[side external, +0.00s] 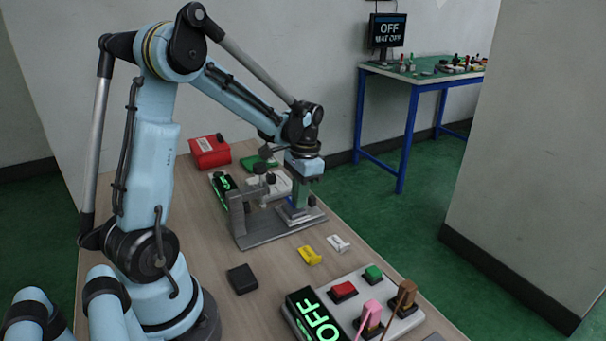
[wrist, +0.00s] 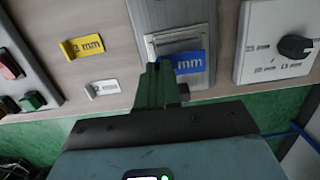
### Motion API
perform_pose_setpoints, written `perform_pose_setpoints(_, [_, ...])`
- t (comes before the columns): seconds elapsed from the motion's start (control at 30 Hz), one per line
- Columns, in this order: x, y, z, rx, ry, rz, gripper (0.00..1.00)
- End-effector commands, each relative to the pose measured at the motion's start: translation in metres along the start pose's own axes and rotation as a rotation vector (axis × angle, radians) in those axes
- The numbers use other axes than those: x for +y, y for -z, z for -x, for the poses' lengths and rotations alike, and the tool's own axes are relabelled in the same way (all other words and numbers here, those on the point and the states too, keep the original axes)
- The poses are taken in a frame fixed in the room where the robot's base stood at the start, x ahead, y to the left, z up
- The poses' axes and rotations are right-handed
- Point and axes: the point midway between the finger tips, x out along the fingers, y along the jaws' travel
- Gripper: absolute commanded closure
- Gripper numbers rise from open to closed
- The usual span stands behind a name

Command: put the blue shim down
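The blue shim (wrist: 190,62), with white "mm" lettering, is in the wrist view over the square grey block (wrist: 178,45) of a metal fixture. My gripper (wrist: 158,72) points down at the shim's left end. Its dark fingers are close together and look shut on the shim's tab, which they hide. In the side view my gripper (side external: 298,200) is low over the metal fixture (side external: 272,230), at its right end. I cannot tell whether the shim touches the block or is slightly above it.
A yellow 3 mm shim (side external: 309,256) and a white shim (side external: 338,243) lie on the table in front of the fixture. A button panel (side external: 352,293) with an OFF display (side external: 315,316) stands nearer. A black block (side external: 242,279) and red box (side external: 210,151) are also there. A dial panel (wrist: 275,45) flanks the fixture.

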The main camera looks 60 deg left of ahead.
Motion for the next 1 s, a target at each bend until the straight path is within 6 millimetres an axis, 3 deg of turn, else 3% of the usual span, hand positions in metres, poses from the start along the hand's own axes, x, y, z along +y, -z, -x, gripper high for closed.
perform_pose_setpoints(0.8, [0.000, 0.002, -0.013, 0.000, 0.000, 0.000, 1.00])
perform_pose_setpoints(1.0, [0.000, 0.002, -0.013, 0.000, 0.000, 0.000, 0.71])
